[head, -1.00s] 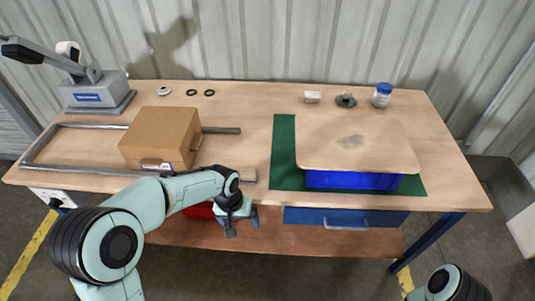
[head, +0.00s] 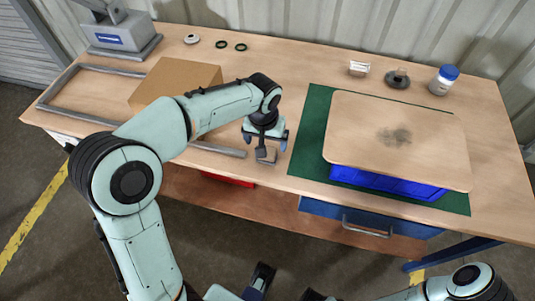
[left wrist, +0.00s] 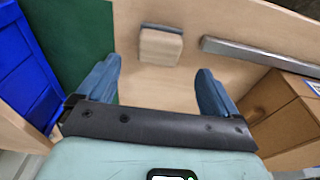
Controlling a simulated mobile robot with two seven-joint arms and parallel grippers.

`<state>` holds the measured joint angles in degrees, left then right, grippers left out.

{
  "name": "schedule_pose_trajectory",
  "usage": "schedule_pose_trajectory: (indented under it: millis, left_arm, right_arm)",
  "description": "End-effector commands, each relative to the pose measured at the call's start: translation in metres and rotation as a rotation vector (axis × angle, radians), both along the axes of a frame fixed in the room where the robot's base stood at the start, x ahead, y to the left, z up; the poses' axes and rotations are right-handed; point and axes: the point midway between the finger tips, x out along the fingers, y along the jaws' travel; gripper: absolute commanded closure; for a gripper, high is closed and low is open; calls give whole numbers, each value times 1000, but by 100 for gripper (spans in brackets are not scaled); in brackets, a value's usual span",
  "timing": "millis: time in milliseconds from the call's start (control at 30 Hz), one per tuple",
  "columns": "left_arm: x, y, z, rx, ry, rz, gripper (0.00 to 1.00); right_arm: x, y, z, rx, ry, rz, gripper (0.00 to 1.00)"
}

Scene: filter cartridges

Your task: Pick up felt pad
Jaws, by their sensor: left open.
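My left gripper (head: 265,146) is open over the front of the workbench, between the cardboard box and the green mat. In the left wrist view its two blue fingers (left wrist: 155,78) are spread, with nothing held. A small light-brown pad-like block (left wrist: 160,47) with a grey strip along one edge lies on the bench beyond and between the fingertips. It looks like the felt pad, but its material cannot be told. In the head view the gripper largely covers it.
The cardboard box (head: 170,83) and grey metal frame (head: 90,118) lie left. A board (head: 440,125) with a dark patch covers the blue bin (head: 385,182) on the green mat (head: 305,140). Small parts and a blue-capped jar (head: 442,82) stand at the back.

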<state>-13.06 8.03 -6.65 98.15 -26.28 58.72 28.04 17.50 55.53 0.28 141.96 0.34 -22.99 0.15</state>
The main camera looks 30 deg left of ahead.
Motion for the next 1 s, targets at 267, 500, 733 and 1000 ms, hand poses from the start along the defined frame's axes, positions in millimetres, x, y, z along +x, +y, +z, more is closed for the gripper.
schedule_pose_trajectory:
  millis: [267, 500, 733, 1000]
  left_arm:
    - [-2, -2, -28, 0, 4, -2, 6]
    - [0, -2, -58, 0, 3, 1, 6]
    - [1, -2, -59, -1, 0, 1, 6]
    - [1, -2, -59, -1, 0, 0, 66]
  right_arm:
    - [2, 0, -4, -1, -7, -1, 57]
    - [4, 0, -8, -2, -15, -3, 57]
    - [4, 0, -8, -2, -15, -3, 57]
    - [4, 0, -8, -1, -14, -3, 57]
